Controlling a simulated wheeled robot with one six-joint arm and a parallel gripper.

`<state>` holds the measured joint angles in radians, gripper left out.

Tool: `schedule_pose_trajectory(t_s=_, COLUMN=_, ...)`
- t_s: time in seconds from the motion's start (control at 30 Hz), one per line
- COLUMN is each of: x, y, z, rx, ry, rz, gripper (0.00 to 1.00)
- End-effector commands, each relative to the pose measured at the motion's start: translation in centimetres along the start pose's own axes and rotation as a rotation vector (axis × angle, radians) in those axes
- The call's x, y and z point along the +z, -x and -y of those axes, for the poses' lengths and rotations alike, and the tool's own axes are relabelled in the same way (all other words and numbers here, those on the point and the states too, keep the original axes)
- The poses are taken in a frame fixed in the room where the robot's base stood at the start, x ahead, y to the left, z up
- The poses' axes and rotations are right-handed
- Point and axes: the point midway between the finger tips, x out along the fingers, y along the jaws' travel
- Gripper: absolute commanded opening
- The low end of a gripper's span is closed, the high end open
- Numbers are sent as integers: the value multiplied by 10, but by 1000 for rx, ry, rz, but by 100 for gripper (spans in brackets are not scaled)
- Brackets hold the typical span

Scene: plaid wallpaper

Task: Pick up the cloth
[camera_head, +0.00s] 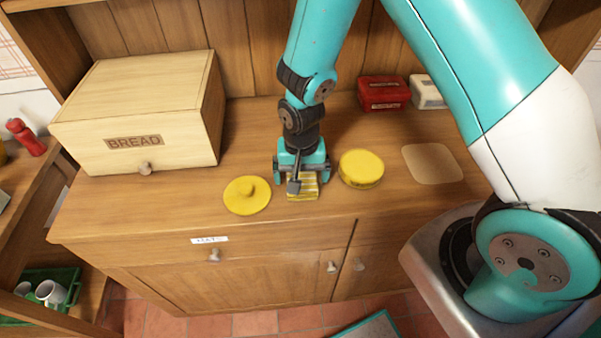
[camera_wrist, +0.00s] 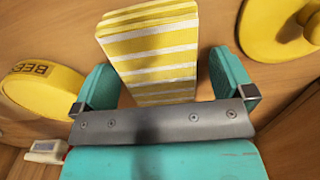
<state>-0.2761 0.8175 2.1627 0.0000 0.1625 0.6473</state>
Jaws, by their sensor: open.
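The cloth (camera_head: 303,193) is a folded yellow and white striped piece on the wooden counter, between a yellow lid and a round yellow tin. My gripper (camera_head: 301,184) is over it, pointing down, and hides part of it in the head view. In the wrist view the cloth (camera_wrist: 155,55) shows between the two teal fingers of my gripper (camera_wrist: 166,85). The fingers are apart, one on each side of the cloth, with gaps between them and its edges. I cannot tell how far above the counter the fingertips are.
A yellow lid with a knob (camera_head: 247,195) lies close on the left. A round yellow tin (camera_head: 361,169) stands close on the right. A wooden bread box (camera_head: 140,112) fills the left. A red box (camera_head: 384,93) and a white box (camera_head: 427,92) stand at the back. A pale board (camera_head: 432,163) lies right.

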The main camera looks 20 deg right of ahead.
Motion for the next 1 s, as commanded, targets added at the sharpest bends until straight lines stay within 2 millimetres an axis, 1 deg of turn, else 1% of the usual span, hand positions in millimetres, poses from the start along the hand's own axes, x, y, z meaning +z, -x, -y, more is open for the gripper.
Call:
schedule_pose_trajectory(t_s=0.23, x=0, y=-2, z=0, rx=-1, ry=0, rz=-1, gripper=100)
schedule_pose_trajectory(t_s=0.27, x=0, y=-2, z=0, rx=-1, ry=0, rz=-1, gripper=93)
schedule_pose_trajectory(t_s=0.3, x=0, y=-2, z=0, rx=-1, ry=0, rz=-1, gripper=84)
schedule_pose_trajectory(t_s=0.37, x=0, y=-2, z=0, rx=-1, ry=0, rz=-1, gripper=70)
schedule_pose_trajectory(t_s=0.4, x=0, y=-2, z=0, rx=-1, ry=0, rz=-1, gripper=61)
schedule_pose_trajectory(t_s=0.47, x=0, y=-2, z=0, rx=-1, ry=0, rz=-1, gripper=47)
schedule_pose_trajectory(t_s=0.8, x=0, y=0, z=0, rx=-1, ry=0, rz=-1, gripper=46)
schedule_pose_trajectory(t_s=0.93, x=-1, y=10, z=1, rx=-3, ry=0, rz=-4, gripper=46)
schedule_pose_trajectory(t_s=1.0, x=-1, y=20, z=1, rx=-4, ry=0, rz=-5, gripper=46)
